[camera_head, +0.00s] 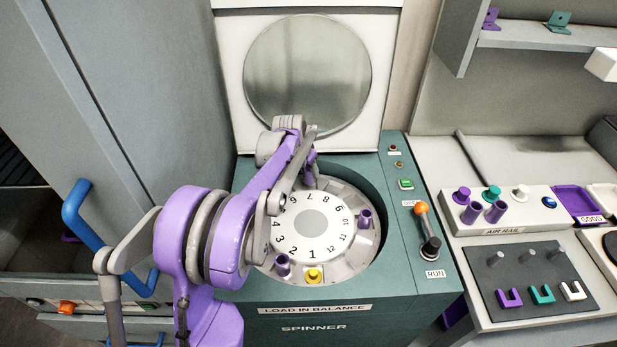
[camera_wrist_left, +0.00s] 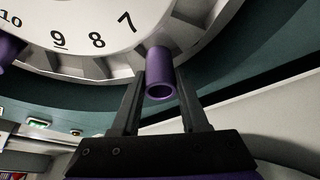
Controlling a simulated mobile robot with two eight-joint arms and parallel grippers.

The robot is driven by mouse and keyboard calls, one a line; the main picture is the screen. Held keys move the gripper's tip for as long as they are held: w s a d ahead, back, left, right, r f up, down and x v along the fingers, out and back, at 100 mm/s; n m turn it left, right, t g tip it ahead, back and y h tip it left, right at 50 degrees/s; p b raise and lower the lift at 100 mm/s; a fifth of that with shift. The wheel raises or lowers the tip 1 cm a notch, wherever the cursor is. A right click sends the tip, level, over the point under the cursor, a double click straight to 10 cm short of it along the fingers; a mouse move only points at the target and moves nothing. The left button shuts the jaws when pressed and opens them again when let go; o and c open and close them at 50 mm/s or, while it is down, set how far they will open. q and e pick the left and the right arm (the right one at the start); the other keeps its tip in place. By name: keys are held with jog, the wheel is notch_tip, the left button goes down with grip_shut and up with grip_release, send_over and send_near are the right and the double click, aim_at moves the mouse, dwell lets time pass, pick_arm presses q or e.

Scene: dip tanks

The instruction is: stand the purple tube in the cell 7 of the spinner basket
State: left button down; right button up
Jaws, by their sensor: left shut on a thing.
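The purple tube (camera_wrist_left: 160,70) is between the fingers of my left gripper (camera_wrist_left: 160,85) in the left wrist view, its open end facing the camera. The gripper is shut on it. The tube is at the slot beside the number 7, at the far side of the spinner basket (camera_head: 345,262); its far end looks to be in that cell, but how deep is hidden. In the head view the left gripper (camera_head: 311,165) is over the far rim, and arm links cover part of the basket's left side. My right gripper is not in view.
Other purple tubes stand near cell 10 (camera_head: 365,219) and cell 2 (camera_head: 282,264). A yellow-topped item (camera_head: 314,276) is near cell 1. The round lid (camera_head: 307,75) stands open behind. A RUN lever (camera_head: 427,230) and an air rail (camera_head: 505,213) are at right.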

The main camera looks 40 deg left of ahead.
aim_at(307, 173)
pick_arm(q)
jog(key=shift+f, duration=1.55)
jog(key=shift+c, duration=2.1)
grip_release()
jog(key=shift+r, duration=0.25)
jog(key=v, duration=1.2)
jog(key=shift+f, duration=0.1)
